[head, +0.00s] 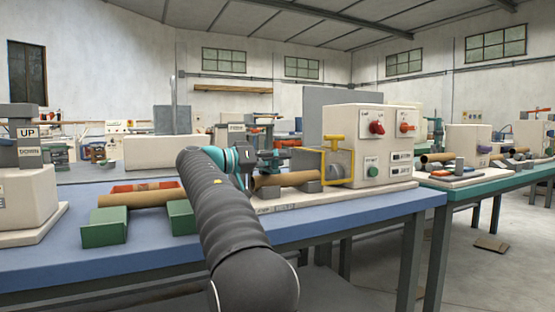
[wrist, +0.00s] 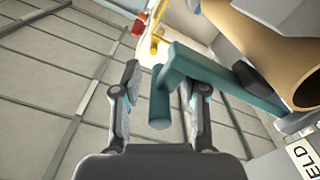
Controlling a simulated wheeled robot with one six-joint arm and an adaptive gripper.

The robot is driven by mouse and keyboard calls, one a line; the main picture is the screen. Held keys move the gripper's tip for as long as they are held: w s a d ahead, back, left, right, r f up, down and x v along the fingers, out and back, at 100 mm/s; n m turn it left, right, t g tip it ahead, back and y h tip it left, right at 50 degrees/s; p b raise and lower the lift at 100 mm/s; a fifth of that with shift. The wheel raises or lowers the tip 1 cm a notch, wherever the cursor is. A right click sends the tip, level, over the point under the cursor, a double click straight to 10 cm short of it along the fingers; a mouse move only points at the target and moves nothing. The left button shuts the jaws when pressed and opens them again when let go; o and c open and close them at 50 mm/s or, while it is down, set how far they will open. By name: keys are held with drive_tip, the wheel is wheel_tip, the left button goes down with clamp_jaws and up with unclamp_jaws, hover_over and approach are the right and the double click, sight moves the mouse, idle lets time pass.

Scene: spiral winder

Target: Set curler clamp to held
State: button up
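The curler clamp shows in the wrist view as a teal bar with a rounded handle (wrist: 160,100) beside a brown tube (wrist: 270,50). My gripper (wrist: 159,78) is open, with the handle between its two fingers. There is a gap to the left finger; I cannot tell whether the right finger touches. A white label (wrist: 302,158) at the lower right shows the letters "ELD", partly cut off. In the head view, my arm reaches to the cream winder machine (head: 343,118). The brown tube (head: 290,178) lies in front of it, and my arm hides most of my gripper.
The machine has a yellow guard frame (head: 326,166), red knob (head: 376,128) and green button (head: 371,171). Green blocks (head: 105,226) and another tube (head: 142,198) lie on the blue bench (head: 385,208) to the left. An "UP" lever block (head: 25,132) stands at far left.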

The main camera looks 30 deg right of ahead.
drive_tip(key=shift+a, duration=0.1)
drive_tip(key=a, duration=1.2)
drive_tip(key=shift+w, duration=0.45)
drive_tip(key=shift+d, duration=0.1)
